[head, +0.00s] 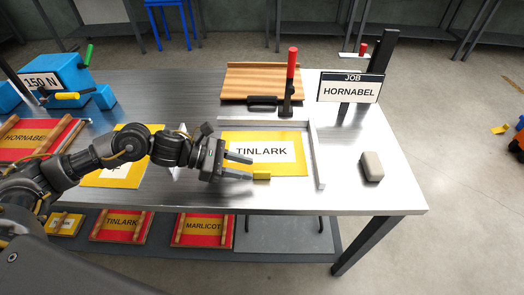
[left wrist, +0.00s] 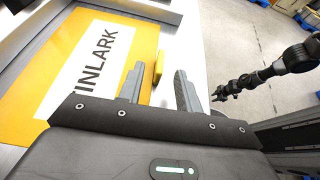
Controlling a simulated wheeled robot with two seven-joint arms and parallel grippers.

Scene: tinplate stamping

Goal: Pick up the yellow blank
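A flat yellow sheet (head: 291,168) with a white TINLARK label lies on the metal table, inside a raised metal corner guide. A small yellow block (head: 261,175) sits at its near edge. My left gripper (head: 240,166) is open at the sheet's near left part, fingers pointing right, with the block just beyond the fingertips. Another yellow sheet (head: 98,180) lies further left, partly behind my arm.
A red-handled lever (head: 291,75) and a wooden board (head: 250,82) stand behind the sheet. A HORNABEL job sign (head: 350,88) and a beige block (head: 372,166) are to the right. A blue 150 N machine (head: 55,80) is at left. The table's right front is clear.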

